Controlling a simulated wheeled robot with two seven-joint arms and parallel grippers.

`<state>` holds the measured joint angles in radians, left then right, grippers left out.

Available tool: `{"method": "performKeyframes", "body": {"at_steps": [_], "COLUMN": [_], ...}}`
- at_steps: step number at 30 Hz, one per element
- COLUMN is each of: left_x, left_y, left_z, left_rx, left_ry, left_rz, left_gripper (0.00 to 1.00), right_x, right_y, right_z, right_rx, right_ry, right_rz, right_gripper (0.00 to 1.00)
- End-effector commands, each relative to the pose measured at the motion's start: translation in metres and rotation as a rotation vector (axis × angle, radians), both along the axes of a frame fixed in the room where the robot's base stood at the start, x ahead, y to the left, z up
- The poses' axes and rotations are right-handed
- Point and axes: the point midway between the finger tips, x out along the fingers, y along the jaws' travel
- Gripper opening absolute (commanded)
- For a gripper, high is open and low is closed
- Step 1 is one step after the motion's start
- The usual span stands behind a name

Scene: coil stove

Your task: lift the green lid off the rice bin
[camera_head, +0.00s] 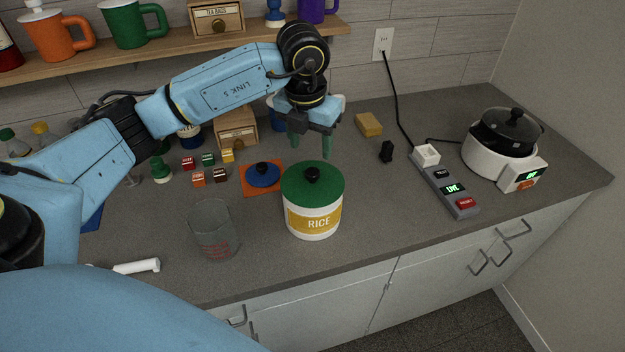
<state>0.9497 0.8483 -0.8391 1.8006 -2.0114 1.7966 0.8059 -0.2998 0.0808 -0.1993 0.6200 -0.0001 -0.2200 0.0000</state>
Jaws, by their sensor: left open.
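The rice bin (313,223) is a white round canister with a yellow RICE label, standing upright on the grey counter. Its green lid (326,190) sits on top and has a black knob (312,174) in the middle. My left gripper (310,150) points down above and behind the lid, its dark green fingers apart with nothing between them. In the picture the fingertips show just above the lid's far edge, apart from the knob. My right gripper does not show.
A glass measuring cup (213,232) stands left of the bin. A blue lid (262,175) on an orange mat is behind it. A power strip (447,188) and a white cooker (500,158) are at right.

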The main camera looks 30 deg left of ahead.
Motion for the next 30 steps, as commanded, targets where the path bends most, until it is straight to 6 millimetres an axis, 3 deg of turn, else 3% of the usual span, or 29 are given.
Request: {"method": "performKeyframes", "body": {"at_steps": [8, 18, 26, 30], "left_x": [0.002, 0.004, 0.005, 0.005], "left_y": [-0.001, -0.001, -0.001, -0.001], "left_z": [-0.024, -0.068, -0.072, -0.072], "left_rx": [-0.003, -0.003, -0.003, -0.004], "left_ry": [0.002, 0.001, -0.001, -0.001], "left_rz": [-0.001, -0.001, -0.002, -0.002], "left_gripper": [0.56, 0.56, 0.56, 0.4], "right_x": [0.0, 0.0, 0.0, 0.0], "right_y": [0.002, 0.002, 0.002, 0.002], "right_z": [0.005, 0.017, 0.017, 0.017], "right_rx": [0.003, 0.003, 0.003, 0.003], "right_ry": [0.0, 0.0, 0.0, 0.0], "right_rz": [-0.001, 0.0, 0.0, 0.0], "right_gripper": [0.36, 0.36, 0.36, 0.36]}}
